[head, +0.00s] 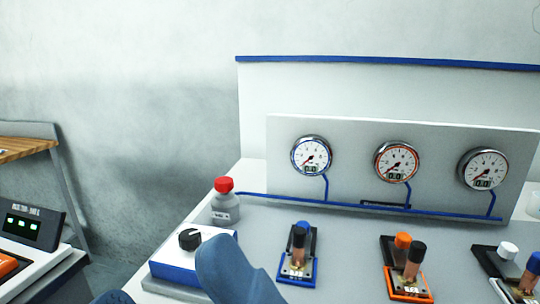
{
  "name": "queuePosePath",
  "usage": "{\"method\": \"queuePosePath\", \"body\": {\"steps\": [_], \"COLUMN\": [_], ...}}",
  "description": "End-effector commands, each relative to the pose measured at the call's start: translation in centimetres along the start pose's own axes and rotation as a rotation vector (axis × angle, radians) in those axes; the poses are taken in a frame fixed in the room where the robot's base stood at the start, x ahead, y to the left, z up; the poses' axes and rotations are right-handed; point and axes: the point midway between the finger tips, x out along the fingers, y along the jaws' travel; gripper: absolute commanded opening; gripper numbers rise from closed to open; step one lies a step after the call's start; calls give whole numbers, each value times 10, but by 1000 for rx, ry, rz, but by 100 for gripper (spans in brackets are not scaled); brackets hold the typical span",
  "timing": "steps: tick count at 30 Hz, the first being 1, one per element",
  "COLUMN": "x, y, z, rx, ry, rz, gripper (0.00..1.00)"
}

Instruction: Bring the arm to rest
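Two rounded blue parts of my arm rise from the bottom edge in the head view, left of centre. The larger one overlaps the front right of a white and blue box with a black knob (189,238). I cannot tell whether it touches the box. My gripper is not in view, so its fingers and anything in them are hidden.
A grey bench carries a bottle with a red cap (225,203), a blue-framed switch (298,262), an orange-framed switch (405,277) and a black-framed one (508,276). A panel with three gauges (397,162) stands behind. A device with green lights (28,227) is at left.

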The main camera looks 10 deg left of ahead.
Motion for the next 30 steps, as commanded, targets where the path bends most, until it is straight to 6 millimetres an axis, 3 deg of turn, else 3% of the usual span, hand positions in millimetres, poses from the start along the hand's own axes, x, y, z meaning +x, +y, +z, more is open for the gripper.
{"method": "queuePosePath", "body": {"steps": [7,14,20,24,30], "x": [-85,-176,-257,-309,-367], "y": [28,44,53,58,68], "z": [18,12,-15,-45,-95], "rx": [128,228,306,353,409], "ry": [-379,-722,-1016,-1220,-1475], "rz": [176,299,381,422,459], "gripper": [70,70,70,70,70]}}
